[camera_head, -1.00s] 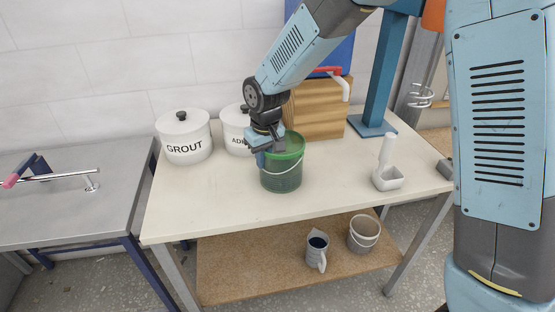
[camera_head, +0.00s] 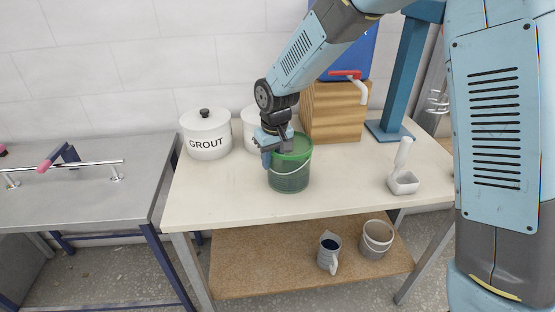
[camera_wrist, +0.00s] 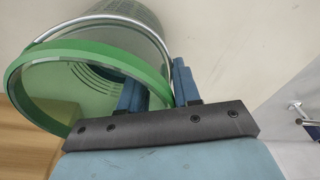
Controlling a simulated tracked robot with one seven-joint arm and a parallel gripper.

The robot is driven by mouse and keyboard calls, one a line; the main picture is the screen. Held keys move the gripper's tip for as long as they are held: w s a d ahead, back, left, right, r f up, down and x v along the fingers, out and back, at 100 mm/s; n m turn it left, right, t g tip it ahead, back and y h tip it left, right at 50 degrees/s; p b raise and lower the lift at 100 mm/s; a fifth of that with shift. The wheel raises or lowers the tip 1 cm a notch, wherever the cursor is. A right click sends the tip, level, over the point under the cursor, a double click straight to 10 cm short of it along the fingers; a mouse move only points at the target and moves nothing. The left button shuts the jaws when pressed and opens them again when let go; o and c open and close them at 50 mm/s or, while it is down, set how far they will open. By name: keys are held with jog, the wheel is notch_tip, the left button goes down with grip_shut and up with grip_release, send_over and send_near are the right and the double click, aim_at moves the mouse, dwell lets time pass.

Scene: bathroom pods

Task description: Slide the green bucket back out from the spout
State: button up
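The green bucket (camera_head: 290,174) stands upright on the white table, with its thin wire handle hanging across its front. It lies below and to the left of the white spout (camera_head: 361,90) with a red lever, apart from it in the picture. My gripper (camera_head: 275,157) is at the bucket's left rim. In the wrist view the fingers (camera_wrist: 160,85) straddle the green rim (camera_wrist: 90,48), one inside and one outside, and look shut on it. The bucket's open mouth shows partly there and looks empty.
The spout juts over a wooden box (camera_head: 335,112) bearing a blue container (camera_head: 350,50). A GROUT pot (camera_head: 206,138) and a second white pot (camera_head: 250,125) stand behind left. The tabletop front left is clear. A mug and pail sit below.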

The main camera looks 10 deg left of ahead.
jog(key=shift+o, duration=0.4)
jog(key=shift+r, duration=0.1)
notch_tip(320, 180, up, 13)
jog(key=s+d, duration=0.1)
jog(key=shift+r, duration=0.2)
jog(key=shift+s, duration=0.1)
jog(key=s+d+r+m+t, duration=0.15)
jog(key=d+r, duration=0.25)
jog(key=d, duration=0.7)
jog(key=s+d+r+m+t, duration=0.1)
jog(key=s+d+r+m, duration=0.3)
jog(key=d, duration=0.7)
jog(key=s+d+m+t+h, duration=0.1)
jog(key=s+d+m+t, duration=0.1)
jog(key=s+d, duration=1.1)
jog(key=d+m, duration=0.1)
jog(key=d, duration=0.1)
jog(key=shift+d+r, duration=0.25)
jog(key=shift+d, duration=0.15)
